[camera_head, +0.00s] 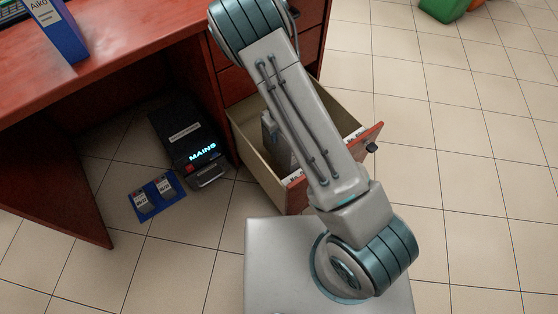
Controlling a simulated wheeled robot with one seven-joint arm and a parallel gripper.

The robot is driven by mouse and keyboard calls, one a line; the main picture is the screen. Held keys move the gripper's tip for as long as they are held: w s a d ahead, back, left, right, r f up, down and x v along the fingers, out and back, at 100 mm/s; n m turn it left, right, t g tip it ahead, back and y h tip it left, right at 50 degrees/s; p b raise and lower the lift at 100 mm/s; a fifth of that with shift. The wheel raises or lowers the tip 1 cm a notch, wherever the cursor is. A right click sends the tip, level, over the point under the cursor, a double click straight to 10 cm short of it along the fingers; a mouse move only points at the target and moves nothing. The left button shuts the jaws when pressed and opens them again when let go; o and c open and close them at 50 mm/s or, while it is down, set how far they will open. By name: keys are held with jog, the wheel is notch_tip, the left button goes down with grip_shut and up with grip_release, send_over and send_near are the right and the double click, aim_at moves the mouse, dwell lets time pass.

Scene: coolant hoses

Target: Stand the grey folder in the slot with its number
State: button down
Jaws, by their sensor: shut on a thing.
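The open drawer (261,165) of the red-brown desk has pale inner walls and a red-brown front with a dark knob. White labels with small marks, too small to read, show near its front edge. A grey upright thing (276,142) shows inside the drawer, left of my arm. It looks like the grey folder, but my arm covers much of it and I cannot read a number. My arm crosses over the drawer, and my gripper is hidden behind it.
A blue "Aiko" binder (61,31) stands on the desk (115,62). Under the desk are a black box (187,140) lit "MAINS" and a blue mat (157,196) with two small labelled items.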

aim_at(280, 152)
notch_tip(280, 152, down, 13)
jog(key=b, duration=0.4)
jog(key=shift+r+b, duration=0.1)
jog(key=shift+b, duration=0.2)
jog(key=c, duration=0.8)
grip_release()
notch_tip(280, 152, up, 12)
jog(key=p, duration=0.5)
jog(key=shift+r, duration=0.15)
